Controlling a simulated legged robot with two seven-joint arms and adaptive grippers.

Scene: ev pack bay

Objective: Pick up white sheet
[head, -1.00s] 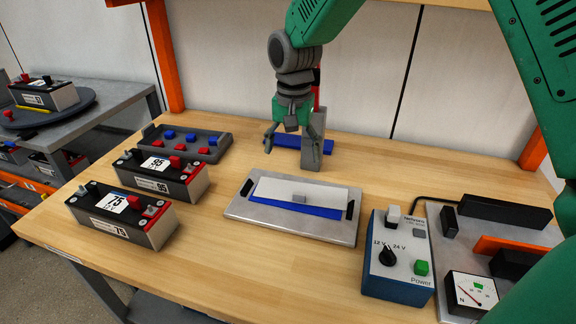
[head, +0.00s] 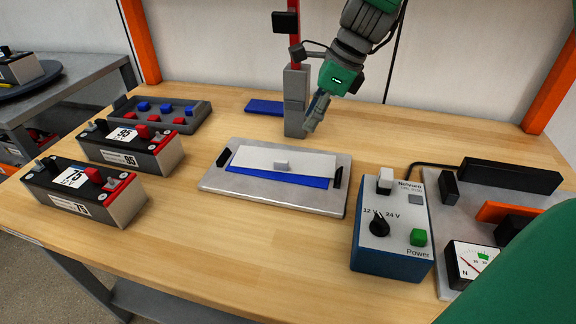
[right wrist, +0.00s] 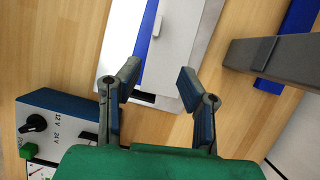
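The white sheet (head: 260,157) lies flat on a light grey tray (head: 232,192) in the middle of the bench. A small grey knob (head: 282,165) sits on it, and a blue sheet (head: 290,183) shows along its near edge. My right gripper (head: 318,118) is beyond the tray, beside a grey post. In the right wrist view the gripper (right wrist: 158,80) is open and empty, its fingers spread over the tray end with the black handle (right wrist: 144,98). The white sheet (right wrist: 190,35) lies past the fingertips there. My left gripper is not in view.
The grey post (head: 296,98) stands on a blue base (head: 264,107) behind the tray. Two batteries (head: 128,145) (head: 84,190) and a grey terminal tray (head: 185,118) are at left. A blue power supply (head: 392,235) stands right of the tray. Bench in front is clear.

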